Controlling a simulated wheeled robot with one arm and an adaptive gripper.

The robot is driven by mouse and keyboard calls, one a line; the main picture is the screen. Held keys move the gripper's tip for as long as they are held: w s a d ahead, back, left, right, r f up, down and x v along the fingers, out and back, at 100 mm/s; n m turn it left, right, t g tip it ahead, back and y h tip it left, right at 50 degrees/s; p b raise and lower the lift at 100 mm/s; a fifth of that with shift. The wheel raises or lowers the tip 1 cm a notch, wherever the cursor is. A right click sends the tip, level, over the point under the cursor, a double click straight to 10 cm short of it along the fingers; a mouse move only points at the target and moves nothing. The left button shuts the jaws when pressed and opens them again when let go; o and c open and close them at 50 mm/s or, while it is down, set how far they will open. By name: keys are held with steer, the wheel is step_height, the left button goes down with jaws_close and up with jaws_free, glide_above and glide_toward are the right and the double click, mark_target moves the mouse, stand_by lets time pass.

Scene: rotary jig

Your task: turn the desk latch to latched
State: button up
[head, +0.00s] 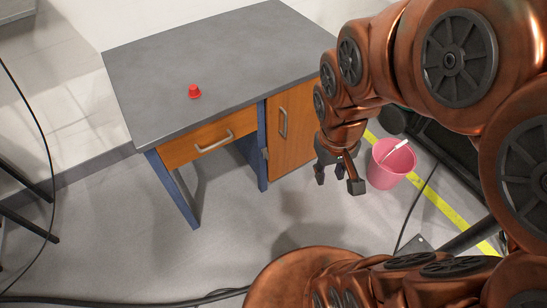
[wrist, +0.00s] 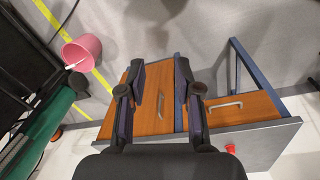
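The desk (head: 200,65) has a grey top, blue legs, an orange drawer (head: 205,140) and an orange cabinet door (head: 292,125). Both fronts are closed and have metal handles. A small pale piece (head: 265,153) at the door's left edge may be the latch; it is too small to tell its position. My gripper (head: 338,180) is open and empty, pointing down in front of the door's right side, apart from the desk. In the wrist view the open fingers (wrist: 160,85) frame the door (wrist: 153,120); the latch cannot be made out there.
A small red object (head: 194,91) stands on the desk top. A pink bucket (head: 391,163) with a white stick stands on the floor right of my gripper, near a yellow floor line. Cables lie on the floor.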

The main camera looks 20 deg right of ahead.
steer(key=w+d+f+n+t+b, duration=0.1)
steer(key=w+d+f+t+b, duration=0.25)
steer(key=w+f+b, duration=0.75)
steer(key=w+d+f+n+t+b, duration=0.1)
steer(key=w+d+f+t+b, duration=0.3)
steer(key=w+f, duration=1.25)
steer(key=n+t+y+b, duration=0.2)
steer(key=t+y+b, duration=0.15)
steer(key=b, duration=0.65)
glide_toward(266, 155)
steer(key=s+d+r, duration=0.1)
steer(key=d+r, duration=0.4)
steer(key=r, duration=0.1)
steer(key=w+a+f+t+y+b, duration=0.1)
steer(key=a+f+t+y+b, duration=0.25)
steer(key=f+t+b, duration=0.45)
steer(key=w+a+f+g+b, duration=0.2)
steer(key=w+b, duration=0.1)
steer(key=w, duration=0.4)
steer(key=shift+a+h+b, duration=0.3)
steer(key=shift+a+b, duration=0.05)
steer(key=shift+a, duration=0.05)
steer(key=shift+c, duration=0.4)
jaws_close()
